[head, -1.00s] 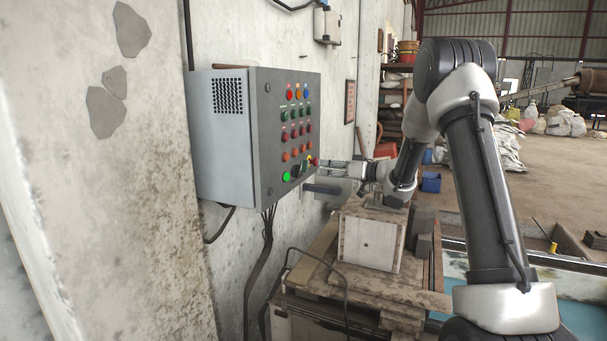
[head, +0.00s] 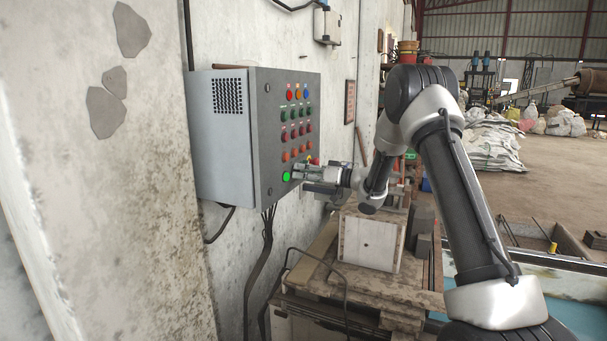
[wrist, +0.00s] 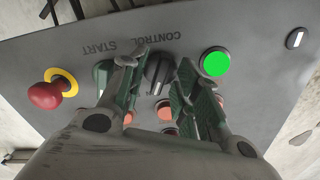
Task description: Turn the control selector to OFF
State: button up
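The control selector (wrist: 158,72) is a black knob under the upside-down label CONTROL in the wrist view. A pale mark shows on its lower part, and I cannot read its position. My gripper (wrist: 158,62) is open, with one finger on each side of the knob. I cannot tell whether either finger touches it. In the head view my gripper (head: 298,170) is at the lower part of the control box's front (head: 268,130), and it hides the selector there.
In the wrist view a lit green button (wrist: 215,62) is just right of the right finger. A green button (wrist: 102,74) by START is partly behind the left finger. A red mushroom button (wrist: 46,96) on a yellow ring is farther left.

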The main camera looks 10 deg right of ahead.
grip_shut()
jog(key=shift+n, duration=5)
grip_release()
jog(key=shift+s+d, duration=0.1)
